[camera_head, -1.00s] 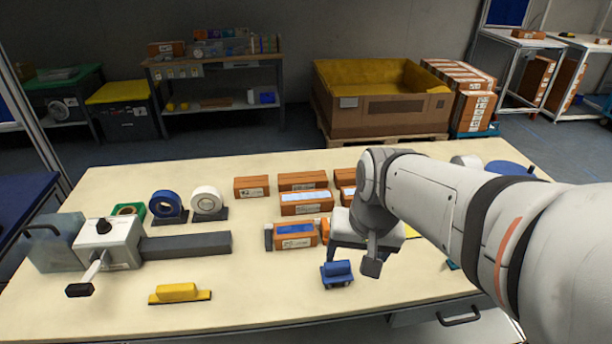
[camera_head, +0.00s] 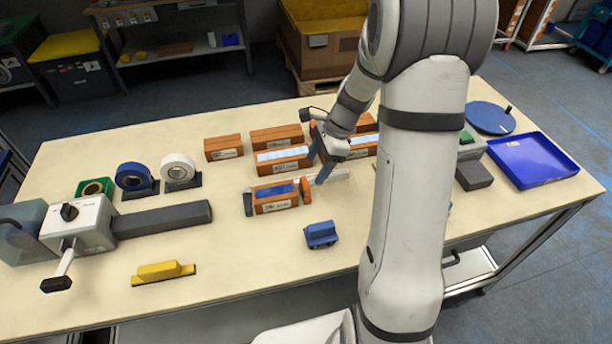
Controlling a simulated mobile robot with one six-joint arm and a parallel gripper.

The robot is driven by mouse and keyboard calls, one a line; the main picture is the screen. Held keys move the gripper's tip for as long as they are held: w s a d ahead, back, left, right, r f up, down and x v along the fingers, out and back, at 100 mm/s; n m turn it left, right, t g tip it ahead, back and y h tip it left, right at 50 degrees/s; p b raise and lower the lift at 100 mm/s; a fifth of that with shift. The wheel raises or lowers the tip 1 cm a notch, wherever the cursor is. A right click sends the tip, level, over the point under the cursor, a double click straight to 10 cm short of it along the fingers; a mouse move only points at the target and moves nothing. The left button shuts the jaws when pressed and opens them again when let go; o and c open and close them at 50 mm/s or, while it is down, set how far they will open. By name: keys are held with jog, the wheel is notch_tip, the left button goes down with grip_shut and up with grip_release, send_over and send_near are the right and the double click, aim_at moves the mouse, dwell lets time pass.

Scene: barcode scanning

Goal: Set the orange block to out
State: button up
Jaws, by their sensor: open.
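A small orange block (camera_head: 306,190) stands at the right end of an orange-brown box (camera_head: 276,204) with a blue top strip, near the middle of the table. A grey block (camera_head: 248,202) stands at that box's left end. My gripper (camera_head: 318,168) is open, with nothing seen between its fingers. It is above and behind the orange block, pointing down and slightly left. One fingertip shows just above and right of the block; I cannot tell whether it touches. A pale bar (camera_head: 335,175) lies partly behind my fingers.
Several orange-brown boxes (camera_head: 282,162) stand behind. Tape rolls (camera_head: 133,178) and a grey lever device (camera_head: 80,225) are left. A blue tray (camera_head: 533,160) is right.

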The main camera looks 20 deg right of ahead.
aim_at(307, 182)
jog(key=x, duration=0.6)
jog(key=shift+a+f, duration=0.15)
jog(key=shift+a, duration=0.05)
jog(key=shift+s, duration=0.1)
jog(key=shift+c, duration=0.2)
